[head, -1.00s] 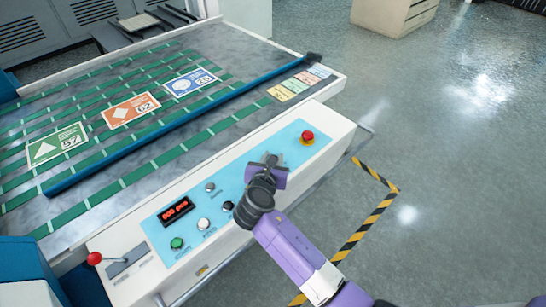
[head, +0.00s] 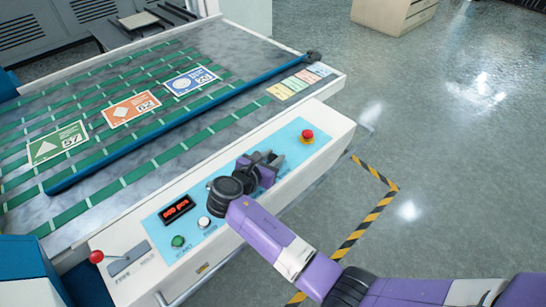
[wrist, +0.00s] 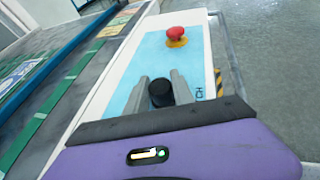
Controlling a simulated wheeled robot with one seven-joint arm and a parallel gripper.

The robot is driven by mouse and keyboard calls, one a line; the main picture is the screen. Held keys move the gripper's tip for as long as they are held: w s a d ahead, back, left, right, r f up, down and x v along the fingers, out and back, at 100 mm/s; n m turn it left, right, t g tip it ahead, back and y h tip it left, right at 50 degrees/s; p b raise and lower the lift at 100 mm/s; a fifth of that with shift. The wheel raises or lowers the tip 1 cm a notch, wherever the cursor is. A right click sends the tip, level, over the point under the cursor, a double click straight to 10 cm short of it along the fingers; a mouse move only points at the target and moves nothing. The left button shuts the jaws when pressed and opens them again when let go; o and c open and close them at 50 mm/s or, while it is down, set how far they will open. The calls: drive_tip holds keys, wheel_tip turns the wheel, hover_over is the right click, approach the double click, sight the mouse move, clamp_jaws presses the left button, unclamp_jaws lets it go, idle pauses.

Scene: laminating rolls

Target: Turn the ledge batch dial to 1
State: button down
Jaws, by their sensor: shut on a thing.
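The batch dial (wrist: 161,93) is a black round knob on the light-blue face of the control ledge (wrist: 186,58). It sits between the two grey fingers of my gripper (wrist: 160,82) in the wrist view, and the fingers are shut on it. A printed label ending in "CH" shows just right of it. In the head view my gripper (head: 267,162) is down on the ledge panel (head: 290,140) and hides the dial. The dial's pointer and number marks cannot be read in either view.
A red emergency button (head: 307,136) stands on the panel just beyond my gripper. A red display (head: 177,208), a green button (head: 178,241), a white button (head: 204,222) and a red-knobbed lever (head: 96,256) lie left. Printed sheets lie on the belt behind.

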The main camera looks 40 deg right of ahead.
drive_tip(key=shift+f, duration=0.1)
drive_tip(key=c, duration=1.1)
unclamp_jaws()
drive_tip(key=shift+v, duration=3.95)
drive_tip(key=shift+s, duration=0.1)
